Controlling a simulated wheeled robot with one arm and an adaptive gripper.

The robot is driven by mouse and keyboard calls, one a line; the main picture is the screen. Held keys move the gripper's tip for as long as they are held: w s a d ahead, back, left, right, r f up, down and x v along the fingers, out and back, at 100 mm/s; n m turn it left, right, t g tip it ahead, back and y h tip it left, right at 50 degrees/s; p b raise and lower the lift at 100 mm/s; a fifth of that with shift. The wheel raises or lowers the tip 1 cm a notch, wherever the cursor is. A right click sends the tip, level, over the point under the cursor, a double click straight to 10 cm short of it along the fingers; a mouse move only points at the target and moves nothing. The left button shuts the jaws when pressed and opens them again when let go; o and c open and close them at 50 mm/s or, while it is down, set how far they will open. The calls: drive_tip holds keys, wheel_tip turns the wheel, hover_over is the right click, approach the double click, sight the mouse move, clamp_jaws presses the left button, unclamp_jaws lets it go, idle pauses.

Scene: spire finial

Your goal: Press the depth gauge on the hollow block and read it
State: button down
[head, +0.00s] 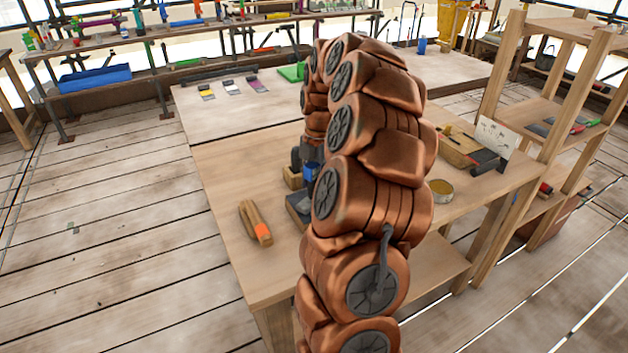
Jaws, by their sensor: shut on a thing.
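My gripper (311,158) is small and mostly hidden behind my copper-coloured arm, low over the middle of the wooden workbench (235,170). It is shut on a small blue thing (311,172), which looks like the depth gauge. A light wooden block (293,178) with a dark upright piece on it stands just left of the gripper; I cannot tell whether it is the hollow block. A dark grey block or plate (300,205) lies nearer, partly covered by my arm. Contact under the gauge and its reading cannot be seen.
A wooden piece with an orange band (258,225) lies at the bench's left. A round tin (441,191), a wooden board (455,150) and a white card (493,138) are on the right. A wooden shelf rack (545,100) stands beside the bench's right edge.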

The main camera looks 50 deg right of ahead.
drive_tip(key=c, duration=0.7)
unclamp_jaws()
drive_tip(key=shift+o, duration=0.2)
drive_tip(key=r, duration=0.3)
drive_tip(key=d+r, duration=0.1)
drive_tip(key=r, duration=0.7)
drive_tip(key=shift+w+d+r, duration=0.1)
drive_tip(key=shift+d, duration=0.15)
drive_tip(key=shift+r, duration=0.35)
